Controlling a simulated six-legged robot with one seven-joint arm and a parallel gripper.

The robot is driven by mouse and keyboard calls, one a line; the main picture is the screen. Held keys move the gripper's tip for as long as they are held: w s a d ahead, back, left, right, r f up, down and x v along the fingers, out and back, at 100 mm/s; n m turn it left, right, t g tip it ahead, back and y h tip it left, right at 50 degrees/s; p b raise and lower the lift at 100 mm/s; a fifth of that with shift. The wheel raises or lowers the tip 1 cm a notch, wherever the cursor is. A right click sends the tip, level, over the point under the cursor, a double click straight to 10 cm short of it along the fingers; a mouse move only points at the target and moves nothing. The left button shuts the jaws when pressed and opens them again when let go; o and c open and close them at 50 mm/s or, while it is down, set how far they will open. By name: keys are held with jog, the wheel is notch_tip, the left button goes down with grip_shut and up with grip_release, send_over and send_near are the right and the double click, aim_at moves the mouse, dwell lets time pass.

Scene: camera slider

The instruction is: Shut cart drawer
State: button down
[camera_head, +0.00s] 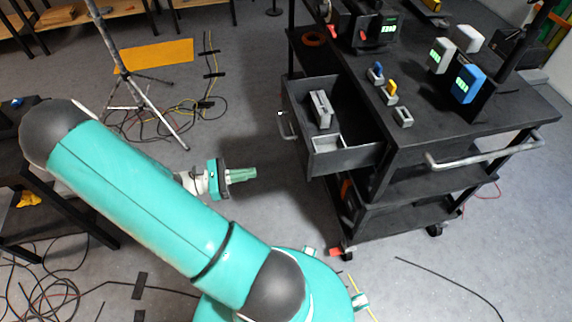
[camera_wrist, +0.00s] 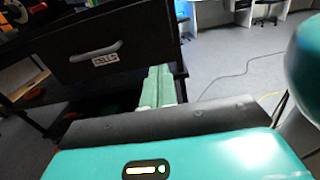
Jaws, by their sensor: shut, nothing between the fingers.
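The black cart (camera_head: 470,125) stands at the right in the head view. Its drawer (camera_head: 345,160) is pulled out to the left, with a grey box and a small light tray inside. The drawer's grey handle (camera_head: 286,126) is on its left-facing front. My gripper (camera_head: 248,174) is left of and below the drawer front, apart from it in the head view, with its green fingers together and empty. In the wrist view, the fingers (camera_wrist: 157,88) show near the lower right part of the drawer front (camera_wrist: 135,45); I cannot tell there whether they touch. The handle also shows there (camera_wrist: 97,52).
Devices and small coloured items lie on the cart top. A push bar (camera_head: 485,153) runs along its near side. A tripod (camera_head: 135,75) stands at the left with cables (camera_head: 170,120) around its feet. Grey floor (camera_head: 245,110) is clear between tripod and cart.

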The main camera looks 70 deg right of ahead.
aim_at(305, 163)
jog(key=x, duration=1.4)
jog(key=shift+s+d, duration=0.25)
jog(key=shift+s, duration=0.35)
jog(key=x, duration=2)
jog(key=shift+r, duration=0.1)
jog(key=shift+w, duration=0.1)
jog(key=shift+w+a, duration=0.2)
jog(key=shift+w, duration=0.15)
jog(key=v, duration=1.3)
